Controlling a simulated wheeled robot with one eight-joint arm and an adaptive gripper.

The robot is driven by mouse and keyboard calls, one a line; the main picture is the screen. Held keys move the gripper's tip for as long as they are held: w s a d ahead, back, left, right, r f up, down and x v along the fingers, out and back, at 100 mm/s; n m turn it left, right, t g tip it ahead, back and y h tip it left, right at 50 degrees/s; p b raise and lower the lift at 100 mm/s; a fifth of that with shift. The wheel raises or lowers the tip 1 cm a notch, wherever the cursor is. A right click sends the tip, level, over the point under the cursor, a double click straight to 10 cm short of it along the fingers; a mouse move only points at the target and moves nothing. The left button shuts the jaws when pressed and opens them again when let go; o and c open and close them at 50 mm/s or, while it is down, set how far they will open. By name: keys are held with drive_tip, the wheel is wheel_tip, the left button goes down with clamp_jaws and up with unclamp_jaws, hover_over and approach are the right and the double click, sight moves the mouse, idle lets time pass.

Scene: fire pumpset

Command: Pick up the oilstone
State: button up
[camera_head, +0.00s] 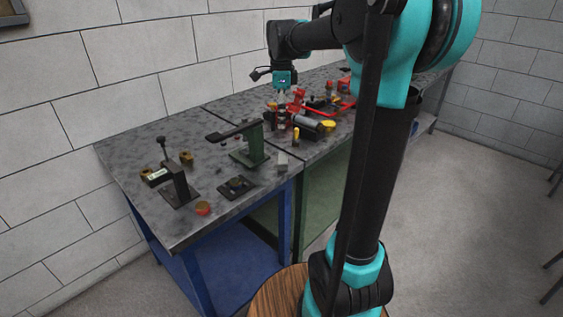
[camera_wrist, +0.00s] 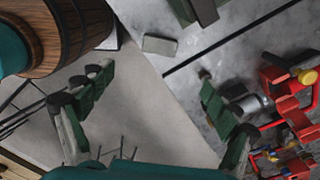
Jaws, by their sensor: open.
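A small light grey block, which looks like the oilstone (camera_head: 282,161), lies on the metal table top near its front edge, next to a green stand. In the wrist view the oilstone (camera_wrist: 160,45) lies flat at the upper middle, close to the table edge, with nothing on it. My gripper (camera_head: 283,98) hangs above the table's back part, farther back than the oilstone and apart from it. In the wrist view my gripper (camera_wrist: 155,98) has its two green-padded fingers spread wide, with nothing between them.
The green stand (camera_head: 250,147) with a dark arm rises just left of the oilstone. Red tools (camera_head: 297,105) and a grey cylinder (camera_head: 306,122) lie behind it to the right. A black plate (camera_head: 237,186) lies in front. A seam crosses the table (camera_head: 120,158).

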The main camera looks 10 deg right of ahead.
hover_over(282, 158)
wheel_tip(282, 158, down, 10)
drive_tip(key=shift+f, duration=0.25)
drive_tip(key=shift+d+f, duration=0.1)
drive_tip(key=shift+f, duration=2.75)
drive_tip(key=c, duration=1.4)
drive_tip(key=shift+r, duration=0.1)
wheel_tip(282, 158, up, 20)
drive_tip(key=shift+f, duration=0.1)
